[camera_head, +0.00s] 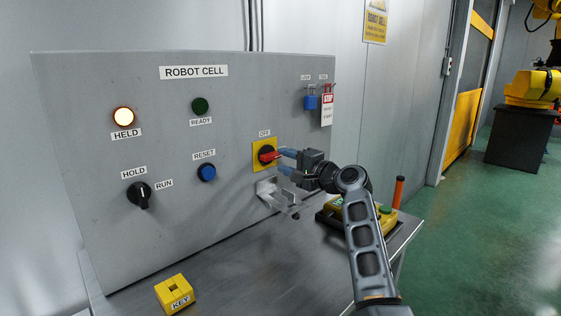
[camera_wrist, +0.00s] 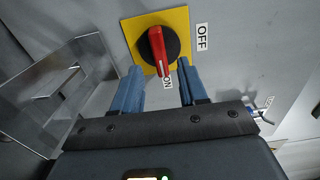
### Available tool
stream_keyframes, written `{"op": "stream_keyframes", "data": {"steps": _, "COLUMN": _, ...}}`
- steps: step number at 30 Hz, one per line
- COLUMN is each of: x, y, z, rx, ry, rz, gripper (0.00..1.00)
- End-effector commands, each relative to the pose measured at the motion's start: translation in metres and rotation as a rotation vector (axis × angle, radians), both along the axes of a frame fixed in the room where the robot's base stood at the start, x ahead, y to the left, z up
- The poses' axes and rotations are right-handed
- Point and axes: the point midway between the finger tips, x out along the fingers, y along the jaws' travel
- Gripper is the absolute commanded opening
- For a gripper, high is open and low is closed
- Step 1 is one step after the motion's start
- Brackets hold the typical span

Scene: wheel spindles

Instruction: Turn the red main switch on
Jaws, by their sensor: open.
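The red main switch (camera_head: 267,154) is a red handle on a black round base over a yellow plate, on the grey panel. In the wrist view its handle (camera_wrist: 157,48) points down the picture at the ON label (camera_wrist: 168,80); the OFF label (camera_wrist: 202,36) is at the plate's right side. In the head view the handle points right. My gripper (camera_head: 284,161) is open just right of the switch. In the wrist view its blue fingers (camera_wrist: 160,68) show on either side of the handle's end, with gaps visible.
A clear bracket (camera_head: 277,193) juts out below the switch. The HELD lamp (camera_head: 123,116) glows; the READY lamp (camera_head: 200,106) is dark. A blue padlock (camera_head: 311,102) and STOP tag (camera_head: 327,107) hang upper right. A yellow KEY block (camera_head: 174,293) and a yellow box (camera_head: 386,219) sit on the table.

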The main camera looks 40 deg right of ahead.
Motion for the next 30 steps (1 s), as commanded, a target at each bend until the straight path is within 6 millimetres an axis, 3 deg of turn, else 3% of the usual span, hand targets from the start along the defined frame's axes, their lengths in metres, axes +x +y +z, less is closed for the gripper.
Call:
{"op": "stream_keyframes", "data": {"steps": 3, "x": -0.021, "y": -0.001, "z": -0.003, "rx": 0.000, "ry": 0.001, "rz": -0.002, "gripper": 0.43}}
{"op": "stream_keyframes", "data": {"steps": 9, "x": -0.043, "y": -0.003, "z": -0.001, "rx": 0.001, "ry": 0.000, "rz": -0.003, "gripper": 0.43}}
{"op": "stream_keyframes", "data": {"steps": 30, "x": -0.047, "y": -0.003, "z": 0.000, "rx": 0.001, "ry": 0.000, "rz": -0.002, "gripper": 0.43}}
